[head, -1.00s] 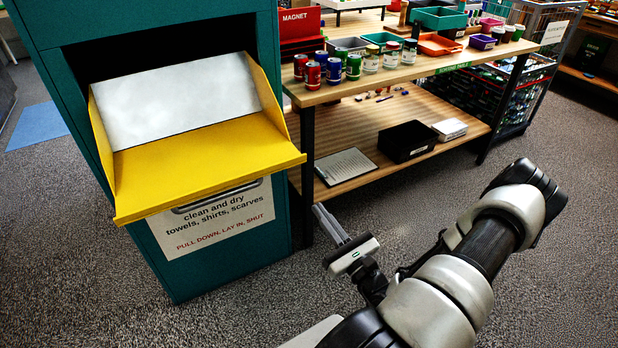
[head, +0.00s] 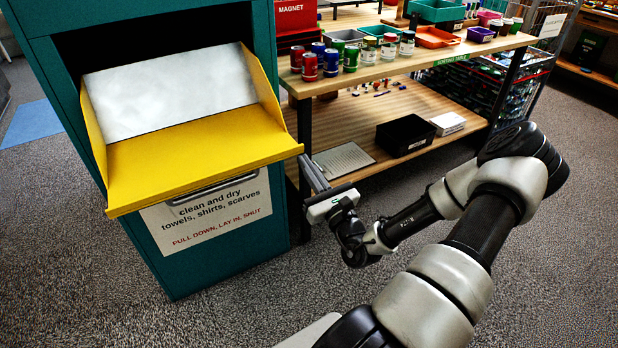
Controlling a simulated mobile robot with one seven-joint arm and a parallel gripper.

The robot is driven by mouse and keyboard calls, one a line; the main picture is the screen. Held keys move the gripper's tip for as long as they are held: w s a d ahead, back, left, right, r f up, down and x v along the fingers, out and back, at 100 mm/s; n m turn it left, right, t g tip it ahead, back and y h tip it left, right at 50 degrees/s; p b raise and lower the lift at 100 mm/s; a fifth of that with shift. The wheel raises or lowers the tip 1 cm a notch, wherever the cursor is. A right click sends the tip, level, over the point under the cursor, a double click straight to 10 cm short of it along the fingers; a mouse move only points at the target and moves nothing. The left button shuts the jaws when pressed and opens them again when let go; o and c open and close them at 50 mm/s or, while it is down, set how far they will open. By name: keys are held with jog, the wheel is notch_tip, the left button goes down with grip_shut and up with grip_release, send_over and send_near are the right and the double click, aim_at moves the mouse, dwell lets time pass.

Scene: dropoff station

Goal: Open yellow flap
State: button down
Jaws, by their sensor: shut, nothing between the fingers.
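The yellow flap (head: 195,160) on the teal donation bin stands pulled down and open at the left. Its yellow side walls and a whitish inner panel (head: 170,95) show. A metal handle (head: 212,189) sits below the flap's front edge, partly hidden by it. My gripper (head: 308,166) is shut and empty. Its fingertips are just right of the flap's right front corner in the picture; I cannot tell whether they touch it.
The teal bin (head: 185,268) carries a white sign (head: 205,222) about clean and dry towels. A wooden sorting table (head: 400,68) with cans, jars and trays stands to the right, with a black box (head: 405,134) on its lower shelf. Grey carpet is clear in front.

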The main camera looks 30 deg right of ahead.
jog(key=shift+r, duration=0.2)
notch_tip(320, 180, up, 10)
jog(key=g+p, duration=0.2)
jog(key=p, duration=1.5)
jog(key=shift+w+r, duration=0.2)
jog(key=shift+w, duration=0.2)
